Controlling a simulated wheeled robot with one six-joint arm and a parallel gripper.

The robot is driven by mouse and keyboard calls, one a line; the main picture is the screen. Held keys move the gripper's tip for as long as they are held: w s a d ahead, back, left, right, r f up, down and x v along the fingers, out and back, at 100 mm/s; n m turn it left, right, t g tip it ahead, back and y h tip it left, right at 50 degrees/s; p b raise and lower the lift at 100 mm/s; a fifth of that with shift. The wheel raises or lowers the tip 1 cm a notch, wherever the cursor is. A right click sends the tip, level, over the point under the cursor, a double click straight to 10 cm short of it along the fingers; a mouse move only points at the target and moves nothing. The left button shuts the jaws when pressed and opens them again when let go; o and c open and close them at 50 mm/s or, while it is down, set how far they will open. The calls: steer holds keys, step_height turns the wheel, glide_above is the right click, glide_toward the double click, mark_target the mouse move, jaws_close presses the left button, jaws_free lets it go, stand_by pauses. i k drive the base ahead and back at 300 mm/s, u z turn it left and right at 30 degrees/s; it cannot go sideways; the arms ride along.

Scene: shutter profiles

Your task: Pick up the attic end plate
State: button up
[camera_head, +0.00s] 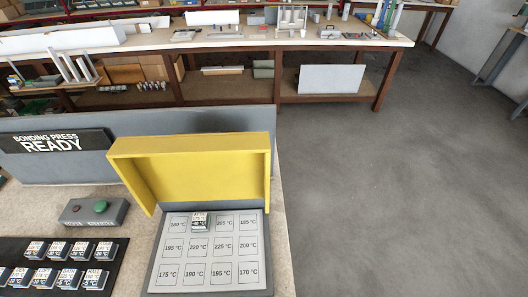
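My gripper is not in view. Several small plates with white labels and dark lower faces stand in two rows on a black mat (122,252) at the lower left. One small labelled plate (200,222) sits in the back row of the grey temperature board (210,290), second cell from the left, between the 180 °C and 205 °C cells. The names on the labels are too small to read, so I cannot tell which one is the attic end plate.
A yellow lid (205,172) stands open behind the board. A control box (93,212) with red and green buttons sits left of it. A grey panel with a sign (55,142) reading "BONDING PRESS READY" stands behind. A cluttered workbench (250,47) is farther back. The floor at right is clear.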

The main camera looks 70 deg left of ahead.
mark_target(200, 221)
steer(key=i, duration=1.7)
steer(key=u, duration=2.3)
steer(key=i, duration=3.05)
steer(key=u, duration=4.15)
steer(key=i, duration=1)
